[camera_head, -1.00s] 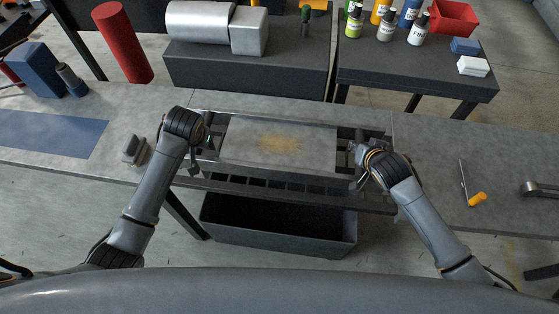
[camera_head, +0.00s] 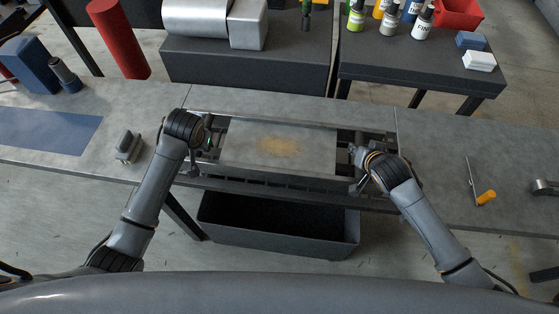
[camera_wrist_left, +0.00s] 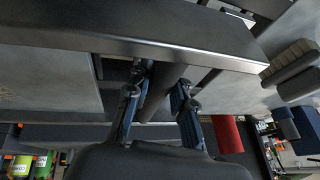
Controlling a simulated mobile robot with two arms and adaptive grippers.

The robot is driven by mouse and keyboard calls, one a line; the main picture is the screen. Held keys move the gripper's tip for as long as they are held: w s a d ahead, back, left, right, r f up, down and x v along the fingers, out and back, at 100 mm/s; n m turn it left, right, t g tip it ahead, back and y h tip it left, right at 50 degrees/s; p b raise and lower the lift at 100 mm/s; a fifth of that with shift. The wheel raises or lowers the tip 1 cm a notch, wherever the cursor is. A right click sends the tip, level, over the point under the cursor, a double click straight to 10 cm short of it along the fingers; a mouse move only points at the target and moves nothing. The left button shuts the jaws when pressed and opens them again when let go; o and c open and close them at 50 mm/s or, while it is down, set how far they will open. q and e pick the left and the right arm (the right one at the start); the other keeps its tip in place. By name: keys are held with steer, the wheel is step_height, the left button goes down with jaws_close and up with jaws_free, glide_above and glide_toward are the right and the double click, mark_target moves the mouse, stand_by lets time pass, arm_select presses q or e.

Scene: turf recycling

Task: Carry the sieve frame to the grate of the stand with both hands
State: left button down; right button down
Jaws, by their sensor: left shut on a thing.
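The sieve frame (camera_head: 320,150) is a grey rectangle with a tan sandy patch in its middle, between my two hands in the head view. It lies over the dark stand (camera_head: 385,205), and its near wall hides most of the grate. I cannot tell whether it touches the stand. My left gripper (camera_head: 207,138) is at its left side, shut on its dark handle bar; the fingers flank that bar in the left wrist view (camera_wrist_left: 158,88). My right gripper (camera_head: 355,160) is at the frame's right side; its fingers are too small to read.
A black bin (camera_head: 280,232) stands on the floor below the stand. A brush (camera_head: 129,147) lies on the left tabletop, an orange-handled tool (camera_head: 485,197) on the right one. Dark tables with bottles (camera_head: 421,27) and a red tray (camera_head: 459,12) stand behind.

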arm_select(q)
steer(key=shift+f+b, duration=0.4)
steer(key=shift+f, duration=0.1)
arm_select(e)
steer(key=shift+f, duration=0.45)
arm_select(q)
steer(key=c, duration=1.1)
jaws_free()
steer(key=shift+c, duration=0.2)
arm_select(e)
steer(key=c, duration=1.1)
jaws_free()
steer(key=shift+c, duration=0.2)
arm_select(q)
steer(key=shift+r, duration=0.1)
steer(key=v, duration=1.2)
arm_select(e)
steer(key=shift+s, duration=0.1)
steer(key=v, duration=1.1)
steer(key=shift+s+r, duration=0.3)
